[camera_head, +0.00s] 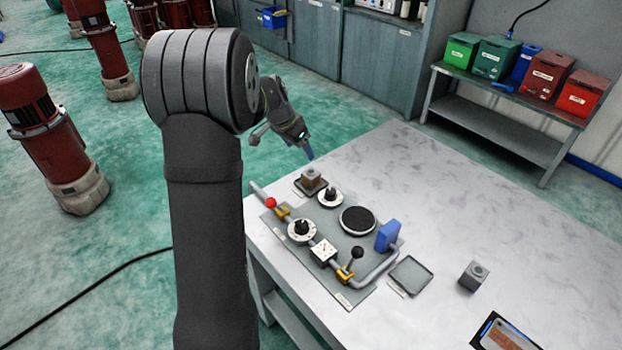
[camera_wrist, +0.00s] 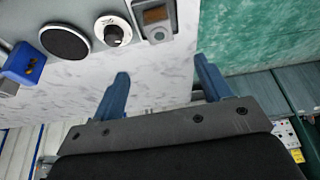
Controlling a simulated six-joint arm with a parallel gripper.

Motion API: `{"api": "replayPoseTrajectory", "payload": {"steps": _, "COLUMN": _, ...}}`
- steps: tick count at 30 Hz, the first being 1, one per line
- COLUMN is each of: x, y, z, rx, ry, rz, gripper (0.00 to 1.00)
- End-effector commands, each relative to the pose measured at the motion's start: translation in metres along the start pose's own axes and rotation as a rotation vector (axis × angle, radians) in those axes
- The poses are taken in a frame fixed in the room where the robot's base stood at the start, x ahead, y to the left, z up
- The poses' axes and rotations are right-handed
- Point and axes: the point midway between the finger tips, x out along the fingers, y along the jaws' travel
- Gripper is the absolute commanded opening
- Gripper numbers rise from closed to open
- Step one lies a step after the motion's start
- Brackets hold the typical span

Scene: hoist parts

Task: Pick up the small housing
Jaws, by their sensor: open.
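Two small block-shaped parts could be the small housing; I cannot tell which. One, brownish on its sides with a grey round-holed top (camera_head: 311,177), sits on a small dark tray (camera_head: 298,190) at the far left end of the table; it also shows at the top of the wrist view (camera_wrist: 155,14). The other, a plain grey block with a round opening (camera_head: 473,275), stands on the bare table at right. My gripper (camera_wrist: 162,78) is open and empty, blue fingers apart.
A grey panel (camera_head: 338,290) with dials, a black disc (camera_head: 357,221), a blue part (camera_head: 387,236) and a bent pipe lies on the table. An empty grey tray (camera_head: 411,276) is beside it. A tablet (camera_head: 503,334) lies near the front. The table's right side is mostly clear.

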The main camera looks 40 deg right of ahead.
Motion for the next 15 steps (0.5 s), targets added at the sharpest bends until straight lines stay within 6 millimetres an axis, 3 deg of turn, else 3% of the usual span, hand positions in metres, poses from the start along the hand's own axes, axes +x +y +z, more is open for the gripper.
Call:
{"api": "replayPoseTrajectory", "payload": {"steps": 1, "x": 0.014, "y": 0.001, "z": 0.001, "rx": 0.0, "ry": -0.004, "rz": 0.003, "gripper": 0.71}}
{"api": "replayPoseTrajectory", "payload": {"steps": 9, "x": 0.07, "y": 0.001, "z": 0.001, "rx": 0.0, "ry": -0.003, "rz": 0.002, "gripper": 0.71}}
{"api": "replayPoseTrajectory", "payload": {"steps": 15, "x": 0.091, "y": 0.0, "z": 0.0, "rx": 0.001, "ry": -0.001, "rz": -0.001, "gripper": 0.71}}
